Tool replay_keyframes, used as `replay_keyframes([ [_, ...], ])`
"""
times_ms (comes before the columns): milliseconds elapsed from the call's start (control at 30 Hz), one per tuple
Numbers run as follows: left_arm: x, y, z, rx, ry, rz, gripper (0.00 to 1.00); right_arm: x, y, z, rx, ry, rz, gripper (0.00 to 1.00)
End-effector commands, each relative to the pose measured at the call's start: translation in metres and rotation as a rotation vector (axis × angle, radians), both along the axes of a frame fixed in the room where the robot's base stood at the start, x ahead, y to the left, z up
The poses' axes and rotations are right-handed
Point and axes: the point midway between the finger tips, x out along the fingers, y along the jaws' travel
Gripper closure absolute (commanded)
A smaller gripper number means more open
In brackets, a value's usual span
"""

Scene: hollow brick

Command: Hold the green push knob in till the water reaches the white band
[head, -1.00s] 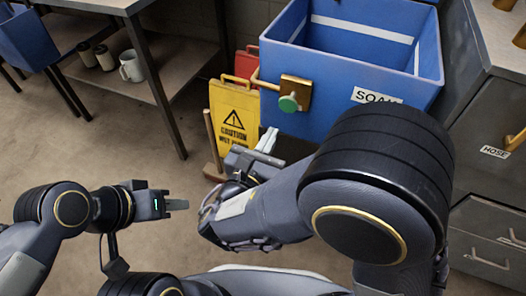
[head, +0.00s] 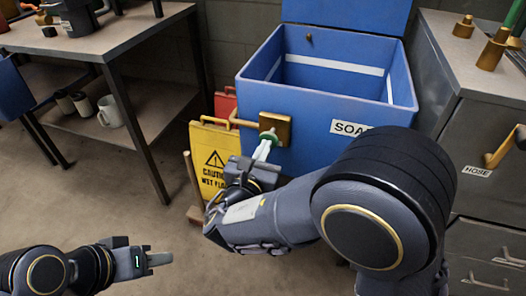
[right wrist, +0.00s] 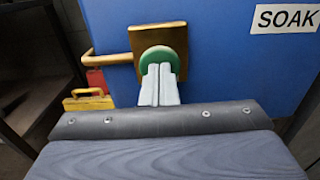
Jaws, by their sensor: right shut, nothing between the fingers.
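The blue tub (head: 330,145) labelled SOAK has a white band (head: 310,60) around its inner walls. I see blue wall below the band and cannot make out any water. The green push knob (head: 271,137) sits on a brass plate (head: 283,127) on the tub's front; it also shows in the right wrist view (right wrist: 168,58). My right gripper (head: 265,147) is shut and empty, its fingertips pointing at the knob and overlapping its lower part. I cannot tell whether they touch or press it. My left gripper (head: 160,259) hangs over the floor at lower left, away from the tub.
A yellow caution sign (head: 212,160) stands just left of the tub. A metal workbench (head: 120,45) with mugs on its lower shelf is at left. A grey cabinet (head: 480,130) labelled HOSE stands at right.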

Motion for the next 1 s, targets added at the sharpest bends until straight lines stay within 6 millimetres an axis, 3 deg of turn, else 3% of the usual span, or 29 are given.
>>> replay_keyframes([
  [200,0.000,0.000,0.006,0.000,0.000,0.000,0.64,0.022,-0.008,0.001,0.000,0.000,-0.001,1.00],
  [1000,0.000,0.000,0.005,0.000,0.000,0.000,0.64,0.023,-0.010,0.003,0.000,-0.006,-0.008,1.00],
])
